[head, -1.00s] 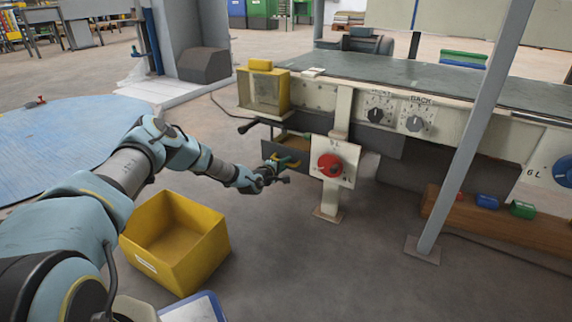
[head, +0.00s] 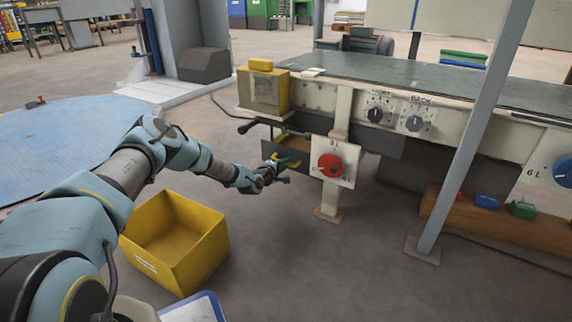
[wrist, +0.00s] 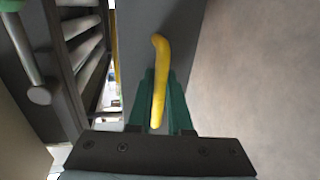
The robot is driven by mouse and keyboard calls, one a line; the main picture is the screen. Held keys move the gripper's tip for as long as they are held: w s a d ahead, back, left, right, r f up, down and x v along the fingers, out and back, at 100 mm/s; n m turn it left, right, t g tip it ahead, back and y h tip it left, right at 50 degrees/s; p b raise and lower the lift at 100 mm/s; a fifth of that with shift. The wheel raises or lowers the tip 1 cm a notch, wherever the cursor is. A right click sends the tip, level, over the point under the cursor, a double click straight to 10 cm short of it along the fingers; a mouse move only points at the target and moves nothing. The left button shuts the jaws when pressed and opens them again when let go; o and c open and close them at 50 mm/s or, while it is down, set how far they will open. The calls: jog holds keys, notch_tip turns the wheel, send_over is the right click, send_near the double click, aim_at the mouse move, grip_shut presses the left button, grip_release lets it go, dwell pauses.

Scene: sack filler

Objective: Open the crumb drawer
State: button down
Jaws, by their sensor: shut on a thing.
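The crumb drawer (head: 299,158) is a dark grey box low under the left part of the machine, and a strip of its tan inside shows above its front. Its front panel (wrist: 135,40) fills the upper middle of the wrist view. The drawer's yellow bar handle (wrist: 159,75) stands on that panel. My gripper (head: 279,163) is at the drawer front, its green fingers shut on the handle. The fingers (wrist: 163,95) lie on both sides of the handle's lower part in the wrist view.
A red knob on a white plate (head: 346,176) and a support leg stand right of the drawer. A black-tipped lever (head: 247,127) sticks out above it. A yellow bin (head: 205,252) is on the floor in front. Floor right of the bin is clear.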

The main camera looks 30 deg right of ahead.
dwell(0.4)
jog(key=f+p+v, duration=0.2)
jog(key=p+v, duration=0.1)
jog(key=v, duration=0.6)
jog(key=f+p+v, duration=0.2)
jog(key=p+v, duration=0.2)
jog(key=v, duration=0.5)
jog(key=shift+s+a+p, duration=0.3)
jog(key=shift+s+a, duration=0.05)
jog(key=shift+a, duration=0.25)
jog(key=shift+r, duration=0.1)
jog(key=c, duration=0.8)
grip_release()
jog(key=shift+c, duration=0.2)
jog(key=p+v, duration=0.3)
jog(key=v, duration=0.8)
